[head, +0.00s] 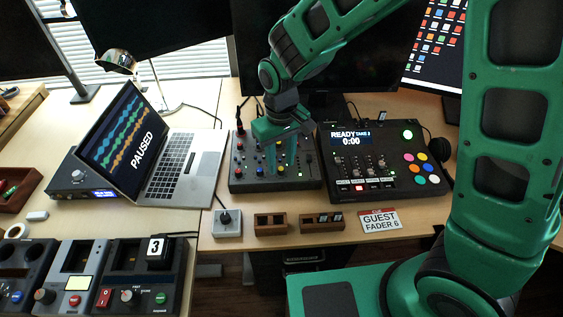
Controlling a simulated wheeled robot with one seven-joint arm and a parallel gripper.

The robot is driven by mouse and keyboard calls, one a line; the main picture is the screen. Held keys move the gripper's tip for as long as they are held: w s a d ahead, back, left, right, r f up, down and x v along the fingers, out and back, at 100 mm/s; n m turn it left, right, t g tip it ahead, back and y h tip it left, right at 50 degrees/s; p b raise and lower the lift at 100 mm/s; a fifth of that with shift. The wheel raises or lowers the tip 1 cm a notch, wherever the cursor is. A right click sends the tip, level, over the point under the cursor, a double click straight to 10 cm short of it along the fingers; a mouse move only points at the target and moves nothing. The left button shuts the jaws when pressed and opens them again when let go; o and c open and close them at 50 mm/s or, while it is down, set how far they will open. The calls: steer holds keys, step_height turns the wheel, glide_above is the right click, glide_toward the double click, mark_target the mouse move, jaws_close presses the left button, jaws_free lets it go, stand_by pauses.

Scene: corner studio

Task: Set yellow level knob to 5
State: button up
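The dark mixer (237,178) lies on the desk in front of the monitor, with small coloured knobs and sliders on its top. My gripper (281,168) points down over the middle of the mixer, its green fingers among the knobs. It hides part of the panel behind it.
A control console (375,183) with a "READY 0:00" screen stands close right of the mixer. A laptop (180,168) reading "PAUSED" is at left. A small knob box (228,228), wooden holders (270,224) and a "GUEST FADER 6" card (380,220) line the front edge.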

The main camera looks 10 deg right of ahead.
mark_target(281, 168)
steer(key=shift+f, duration=0.85)
jaws_close()
steer(key=shift+m, duration=0.6)
jaws_free()
step_height(281, 168, up, 11)
